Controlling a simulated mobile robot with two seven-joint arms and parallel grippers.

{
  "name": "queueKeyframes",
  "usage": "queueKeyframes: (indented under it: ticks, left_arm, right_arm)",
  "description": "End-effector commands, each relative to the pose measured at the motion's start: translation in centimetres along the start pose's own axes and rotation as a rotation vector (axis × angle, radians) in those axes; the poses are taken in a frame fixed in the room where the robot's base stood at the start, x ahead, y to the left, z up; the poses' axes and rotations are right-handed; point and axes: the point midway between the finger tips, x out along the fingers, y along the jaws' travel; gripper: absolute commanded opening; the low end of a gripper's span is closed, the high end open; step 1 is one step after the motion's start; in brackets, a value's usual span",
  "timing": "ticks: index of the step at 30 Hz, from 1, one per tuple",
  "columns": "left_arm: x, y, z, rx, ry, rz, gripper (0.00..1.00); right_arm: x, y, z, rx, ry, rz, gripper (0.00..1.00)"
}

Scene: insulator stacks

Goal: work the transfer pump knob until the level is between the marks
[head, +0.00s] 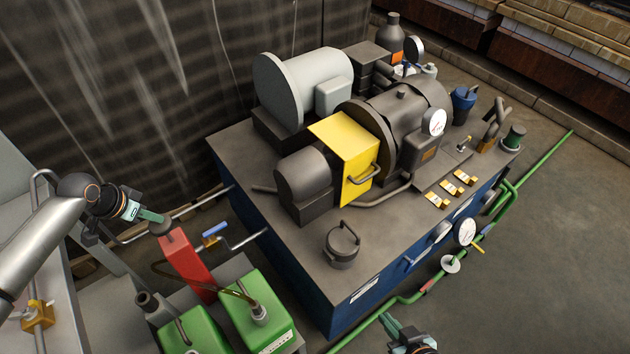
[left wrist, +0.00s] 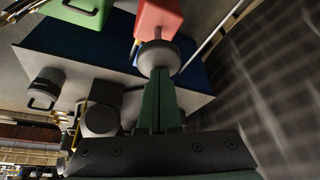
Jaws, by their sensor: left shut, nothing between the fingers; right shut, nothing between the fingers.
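A red upright pump box (head: 187,262) stands at the lower left with a grey round knob (head: 161,228) at its top. My left gripper (head: 158,218) is shut, with its green fingertips right at the knob. In the left wrist view the grey knob (left wrist: 158,58) lies at the tips of the closed fingers (left wrist: 160,75), with the red box (left wrist: 158,18) beyond it. Whether the fingertips touch the knob I cannot tell. My right gripper (head: 392,322) is shut at the bottom edge, away from the pump. I cannot make out a level or its marks.
Green containers (head: 258,310) stand beside the red box, with a dark hose on top. A blue-sided machine bench (head: 300,262) with motors and a yellow guard (head: 345,150) fills the centre. A blue-handled crank (head: 216,230) sticks out near the red box. Green pipes (head: 415,293) run along the right.

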Motion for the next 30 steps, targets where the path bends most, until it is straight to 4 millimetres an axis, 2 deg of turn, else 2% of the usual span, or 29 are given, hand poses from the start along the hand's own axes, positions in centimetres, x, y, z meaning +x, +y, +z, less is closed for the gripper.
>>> queueKeyframes:
  ticks: [8,19,30]
  left_arm:
    - [1.9,0.1,1.0,0.000,-0.006,0.003,0.00]
    - [1.8,0.2,1.0,0.001,-0.007,0.003,0.00]
    - [-0.8,0.2,-0.2,0.000,-0.008,0.005,0.00]
  right_arm:
    - [0.8,0.0,0.9,0.000,-0.002,-0.001,0.00]
    - [0.7,0.0,0.7,0.000,-0.001,-0.001,0.00]
    - [-1.4,-0.1,-1.6,-0.001,0.001,-0.001,0.00]
